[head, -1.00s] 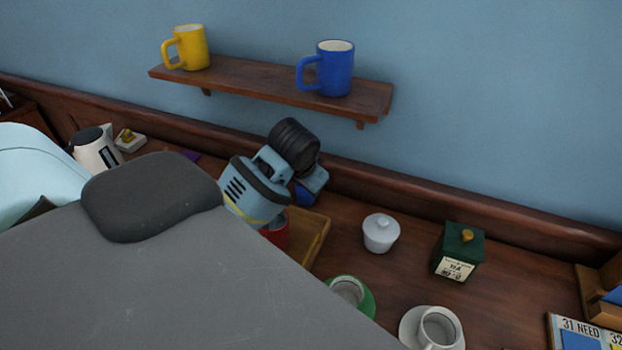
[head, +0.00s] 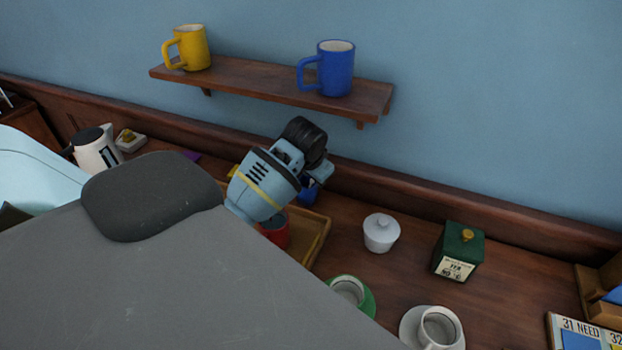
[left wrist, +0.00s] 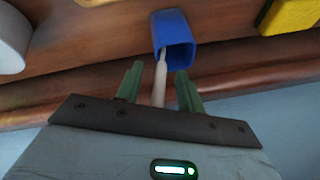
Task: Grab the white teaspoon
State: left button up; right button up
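The white teaspoon (left wrist: 159,84) stands in a blue cup (left wrist: 173,32) in the left wrist view, its handle pointing out toward me. My left gripper (left wrist: 160,70) is open, with its two green fingers on either side of the handle. In the head view the blue cup (head: 308,190) is partly hidden behind my left wrist, and the teaspoon and fingertips cannot be made out. My right gripper is in neither view.
A shelf (head: 255,84) holds two mugs above.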

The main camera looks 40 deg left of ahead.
pick_arm(q)
jog(key=shift+w+f, duration=0.15)
jog(key=shift+f, duration=0.2)
grip_shut()
jog(key=shift+a+r, duration=0.1)
